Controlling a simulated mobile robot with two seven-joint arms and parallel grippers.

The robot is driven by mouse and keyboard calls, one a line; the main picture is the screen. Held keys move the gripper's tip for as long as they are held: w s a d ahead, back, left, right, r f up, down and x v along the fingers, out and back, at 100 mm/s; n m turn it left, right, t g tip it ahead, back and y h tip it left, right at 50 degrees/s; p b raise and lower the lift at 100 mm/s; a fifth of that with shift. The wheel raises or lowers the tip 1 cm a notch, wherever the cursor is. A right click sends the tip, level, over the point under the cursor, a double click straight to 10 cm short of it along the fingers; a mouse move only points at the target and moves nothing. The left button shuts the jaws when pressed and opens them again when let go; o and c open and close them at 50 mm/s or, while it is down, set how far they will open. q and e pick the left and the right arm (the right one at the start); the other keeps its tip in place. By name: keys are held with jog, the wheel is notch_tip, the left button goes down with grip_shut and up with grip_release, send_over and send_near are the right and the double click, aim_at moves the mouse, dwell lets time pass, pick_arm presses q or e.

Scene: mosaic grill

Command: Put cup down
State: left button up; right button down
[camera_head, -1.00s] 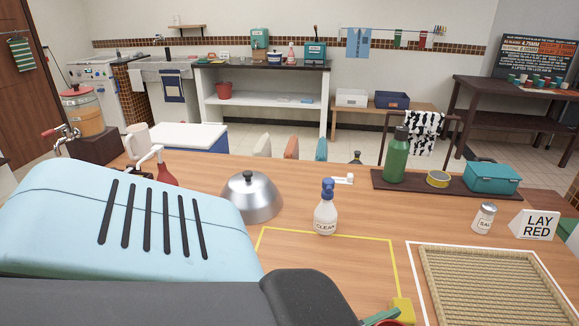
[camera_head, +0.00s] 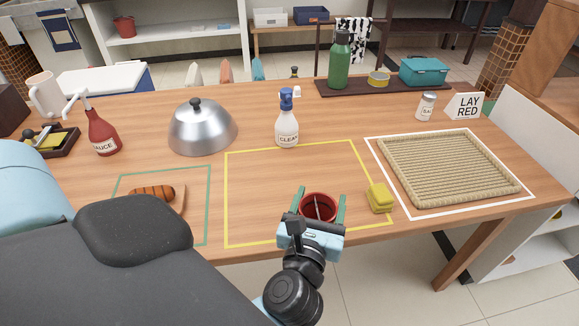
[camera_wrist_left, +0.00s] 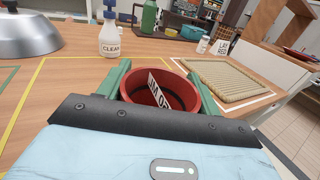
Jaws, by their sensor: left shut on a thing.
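My left gripper (camera_head: 318,212) is shut on a red cup (camera_head: 319,205), with its green fingers on either side of it. The cup is at the front of the table, at the right part of the yellow outlined area. In the left wrist view the cup (camera_wrist_left: 163,92) is upright between the fingers, and a white lettered strip shows inside it. Its base is hidden, so I cannot tell whether it touches the table. My right gripper is not in view.
A yellow sponge (camera_head: 380,198) lies just right of the cup. A spray bottle (camera_head: 287,122) and a metal dome (camera_head: 202,127) stand behind. A woven mat (camera_head: 445,167) lies right in a white outline. The middle of the yellow area (camera_head: 262,195) is clear.

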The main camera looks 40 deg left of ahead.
pick_arm(q)
jog(key=shift+w+d+n+y, duration=0.3)
jog(key=shift+w+y, duration=0.1)
jog(key=shift+w, duration=0.25)
jog(key=shift+a+r, duration=0.1)
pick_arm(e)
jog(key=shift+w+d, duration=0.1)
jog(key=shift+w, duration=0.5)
pick_arm(q)
jog(key=shift+w+a, duration=0.15)
jog(key=shift+a, duration=0.05)
jog(key=w+a+f, duration=0.1)
jog(key=w+a, duration=0.2)
jog(key=a, duration=0.1)
jog(key=w+a+f, duration=0.2)
jog(key=w+a, duration=0.1)
jog(key=a, duration=0.1)
jog(key=w+a+f, duration=0.1)
jog(key=w+a, duration=0.2)
jog(key=a, duration=0.1)
jog(key=shift+w+a+f, duration=0.1)
jog(key=shift+a+f, duration=0.15)
jog(key=shift+f, duration=0.3)
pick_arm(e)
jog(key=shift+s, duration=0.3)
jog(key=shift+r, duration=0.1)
